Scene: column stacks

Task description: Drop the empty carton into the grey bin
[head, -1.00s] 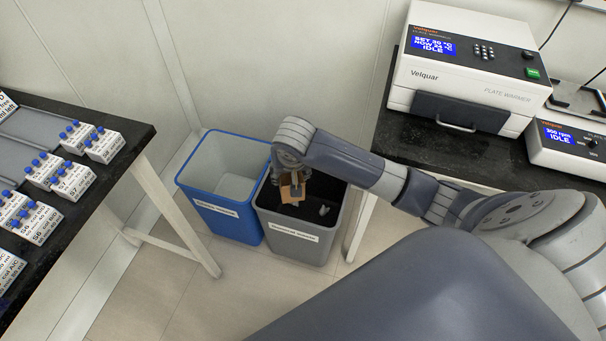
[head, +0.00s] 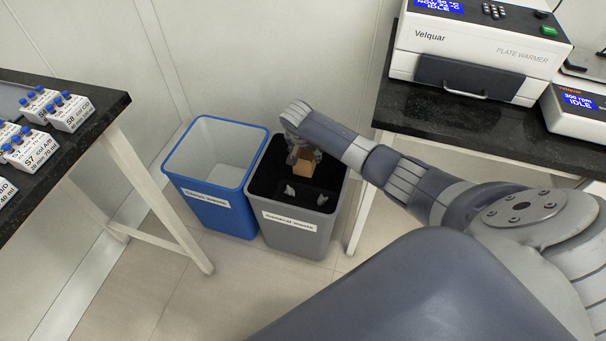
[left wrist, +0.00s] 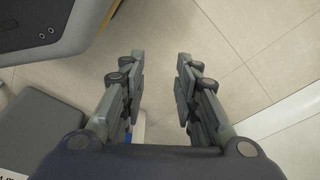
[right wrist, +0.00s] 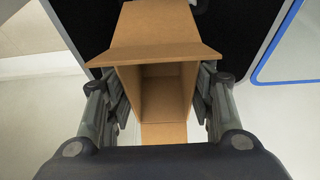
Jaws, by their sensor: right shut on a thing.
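The empty brown carton (head: 304,163) is over the mouth of the grey bin (head: 292,239), whose label reads general waste. My right gripper (head: 302,155) reaches down over this bin and is shut on the carton. In the right wrist view the carton (right wrist: 165,100) sits between the two fingers, with its flaps open and nothing inside. The grey bin's dark inside shows behind it. My left gripper (left wrist: 158,85) is open and empty above the floor in the left wrist view.
A blue bin (head: 217,203) stands right beside the grey one, on its left. A dark bench with a plate warmer (head: 475,55) is at the right. A bench with several white vial boxes (head: 68,112) is at the left. Pale crumpled scraps (head: 322,199) lie inside the grey bin.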

